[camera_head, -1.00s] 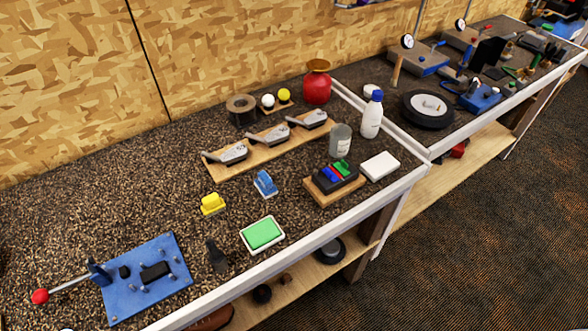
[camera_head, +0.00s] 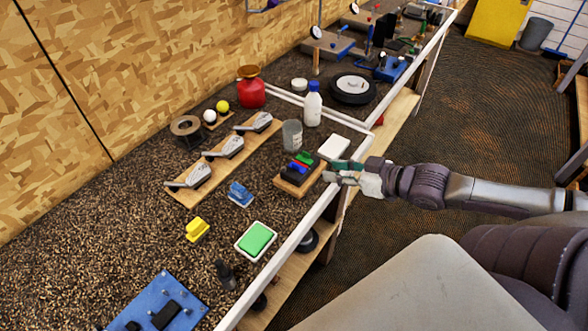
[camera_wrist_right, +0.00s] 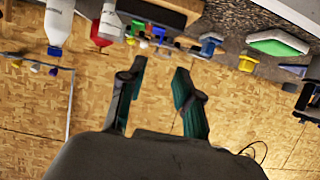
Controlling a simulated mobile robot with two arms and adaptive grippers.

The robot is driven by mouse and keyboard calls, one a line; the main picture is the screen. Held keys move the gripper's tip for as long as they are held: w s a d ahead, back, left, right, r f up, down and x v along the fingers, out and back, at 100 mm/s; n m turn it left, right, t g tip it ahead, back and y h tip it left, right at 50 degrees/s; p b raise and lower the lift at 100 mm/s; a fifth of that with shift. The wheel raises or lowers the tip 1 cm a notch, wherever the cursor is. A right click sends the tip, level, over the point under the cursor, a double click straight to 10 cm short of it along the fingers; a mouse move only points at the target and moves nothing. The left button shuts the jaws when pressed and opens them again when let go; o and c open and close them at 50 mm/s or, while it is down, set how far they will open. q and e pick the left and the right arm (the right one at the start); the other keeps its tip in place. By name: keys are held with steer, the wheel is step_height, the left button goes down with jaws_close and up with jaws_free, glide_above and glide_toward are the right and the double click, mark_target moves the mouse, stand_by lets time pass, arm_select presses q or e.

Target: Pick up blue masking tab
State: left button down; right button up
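My right gripper (camera_head: 327,172) reaches in from the right, at the board's right side, apart from the blue tab in the picture. Its green-padded fingers are spread with nothing between them in the right wrist view (camera_wrist_right: 158,90). My left gripper is not in view.
A white box (camera_head: 334,146) stands close behind my right gripper. A grey cup (camera_head: 292,134) and a white bottle (camera_head: 312,105) stand behind the board. A blue block (camera_head: 240,194) and a green pad in a white tray (camera_head: 256,240) sit to the left. The counter's white edge runs in front.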

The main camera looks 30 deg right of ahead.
mark_target(297, 165)
steer(key=shift+b+x, duration=1)
steer(key=shift+x, duration=2.2)
steer(key=shift+f+x, duration=0.15)
steer(key=shift+x, duration=1.2)
steer(key=shift+f+x, duration=0.1)
steer(key=shift+x, duration=1.2)
steer(key=shift+s+d, duration=0.1)
jaws_close()
